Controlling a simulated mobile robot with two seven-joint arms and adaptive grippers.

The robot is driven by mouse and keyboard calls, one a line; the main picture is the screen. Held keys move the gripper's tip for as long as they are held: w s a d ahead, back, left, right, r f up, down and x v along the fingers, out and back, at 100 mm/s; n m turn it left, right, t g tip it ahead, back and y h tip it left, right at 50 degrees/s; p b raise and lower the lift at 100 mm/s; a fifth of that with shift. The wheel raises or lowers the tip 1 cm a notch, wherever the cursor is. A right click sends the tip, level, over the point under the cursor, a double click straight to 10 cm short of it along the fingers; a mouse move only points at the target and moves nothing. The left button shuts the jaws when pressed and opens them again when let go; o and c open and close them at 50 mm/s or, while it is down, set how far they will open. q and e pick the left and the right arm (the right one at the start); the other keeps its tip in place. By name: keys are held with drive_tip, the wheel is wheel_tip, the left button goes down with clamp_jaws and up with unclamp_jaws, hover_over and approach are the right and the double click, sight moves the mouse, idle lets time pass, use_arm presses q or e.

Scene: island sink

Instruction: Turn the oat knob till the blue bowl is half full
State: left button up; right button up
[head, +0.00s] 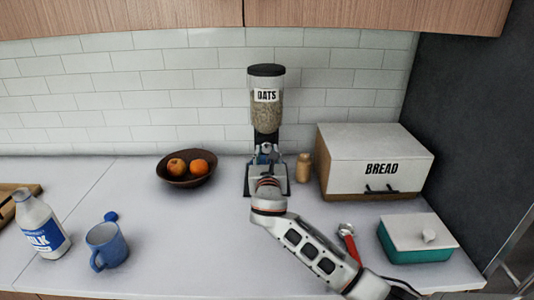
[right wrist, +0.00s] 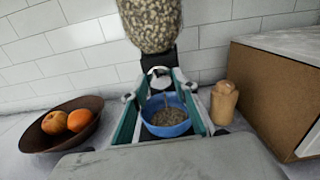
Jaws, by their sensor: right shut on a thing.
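The oat dispenser (head: 266,105) stands against the tiled wall, its clear hopper holding oats under a black lid. The knob (right wrist: 158,76) is a pale round part below the hopper. My right gripper (head: 267,150) reaches it from the front, and its fingers are shut on the knob in the right wrist view. The blue bowl (right wrist: 166,115) sits under the dispenser, seen between the fingers, with oats covering its bottom; the exact level is hard to tell. In the head view my arm mostly hides the bowl. My left gripper is not in view.
A brown fruit bowl (head: 187,180) stands left of the dispenser. A small wooden shaker (head: 303,167) and the bread box (head: 370,165) are close on the right. A teal butter dish (head: 400,245), blue mug (head: 106,245) and milk bottle (head: 40,225) stand nearer the front.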

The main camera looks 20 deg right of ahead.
drive_tip(key=shift+m, duration=0.3)
drive_tip(key=shift+m, duration=0.9)
drive_tip(key=m, duration=0.4)
drive_tip(key=m+b, duration=0.1)
drive_tip(key=m, duration=0.4)
drive_tip(key=shift+m, duration=1.2)
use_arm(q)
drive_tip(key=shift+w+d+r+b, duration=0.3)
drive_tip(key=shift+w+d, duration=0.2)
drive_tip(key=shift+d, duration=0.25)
use_arm(e)
drive_tip(key=shift+m, duration=0.5)
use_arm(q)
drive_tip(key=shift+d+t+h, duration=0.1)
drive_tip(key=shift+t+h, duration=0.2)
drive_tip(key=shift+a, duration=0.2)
use_arm(e)
drive_tip(key=o, duration=1.1)
